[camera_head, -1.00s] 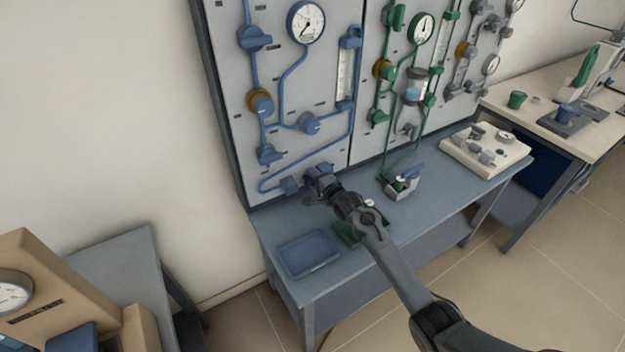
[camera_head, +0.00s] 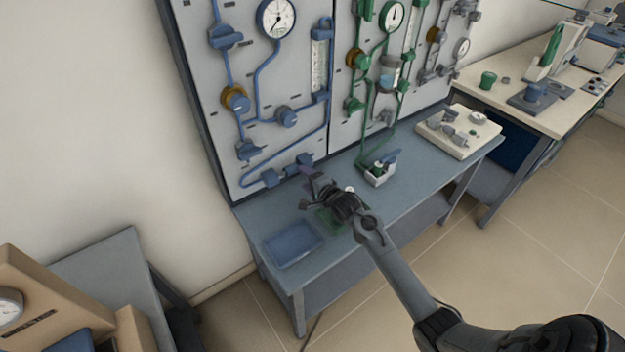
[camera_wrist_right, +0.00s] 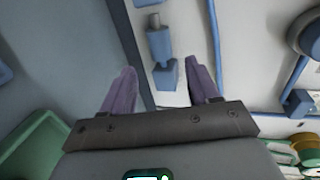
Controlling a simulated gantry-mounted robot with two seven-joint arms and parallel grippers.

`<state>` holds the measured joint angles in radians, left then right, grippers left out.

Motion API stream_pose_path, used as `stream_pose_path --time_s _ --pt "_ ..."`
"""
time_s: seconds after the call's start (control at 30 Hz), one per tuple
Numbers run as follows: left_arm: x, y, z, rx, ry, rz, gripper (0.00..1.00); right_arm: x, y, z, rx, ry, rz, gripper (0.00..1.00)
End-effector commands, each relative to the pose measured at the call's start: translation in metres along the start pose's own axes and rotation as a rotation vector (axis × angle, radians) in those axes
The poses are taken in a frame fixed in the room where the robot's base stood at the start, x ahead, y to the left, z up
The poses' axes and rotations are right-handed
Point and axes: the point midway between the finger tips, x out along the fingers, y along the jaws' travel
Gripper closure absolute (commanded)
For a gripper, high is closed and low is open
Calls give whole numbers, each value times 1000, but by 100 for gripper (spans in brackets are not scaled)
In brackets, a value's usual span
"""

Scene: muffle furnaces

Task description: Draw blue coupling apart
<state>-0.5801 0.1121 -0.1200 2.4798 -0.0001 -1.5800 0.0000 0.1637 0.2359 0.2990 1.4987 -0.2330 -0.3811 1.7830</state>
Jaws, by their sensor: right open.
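The blue coupling is low on the blue panel, just above the bench. Its left part (camera_head: 270,178) and right part (camera_head: 304,161) show in the head view. In the wrist view, the blue body (camera_wrist_right: 160,44) ends in a square block (camera_wrist_right: 166,75), with a silver tip (camera_wrist_right: 154,19) facing another blue piece (camera_wrist_right: 146,2) at the top edge. I cannot tell whether tip and piece touch. My right gripper (camera_head: 307,188) is open and empty, in front of and below the coupling. In the wrist view, its purple fingers (camera_wrist_right: 158,88) appear on either side of the block. My left gripper is out of view.
A blue tray (camera_head: 292,244) and a partly hidden green tray (camera_head: 328,222) lie on the bench below my gripper. A small pale box (camera_head: 379,175) and a pale board with fittings (camera_head: 432,135) stand to the right. Blue pipes (camera_head: 330,122) run above.

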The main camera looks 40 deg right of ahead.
Motion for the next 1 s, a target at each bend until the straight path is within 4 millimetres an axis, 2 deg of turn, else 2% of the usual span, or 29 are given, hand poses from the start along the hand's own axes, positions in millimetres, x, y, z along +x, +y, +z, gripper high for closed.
stream_pose_path --time_s 0.1,0.27,0.8,1.0 --pt "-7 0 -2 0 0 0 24 -17 -1 0 0 0 0 40" --pt "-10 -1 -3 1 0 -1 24 -30 -1 0 0 0 -1 40" --pt "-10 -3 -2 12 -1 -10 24 -33 0 0 -3 0 1 40" --pt "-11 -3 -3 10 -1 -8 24 -48 16 16 -145 -9 71 40"
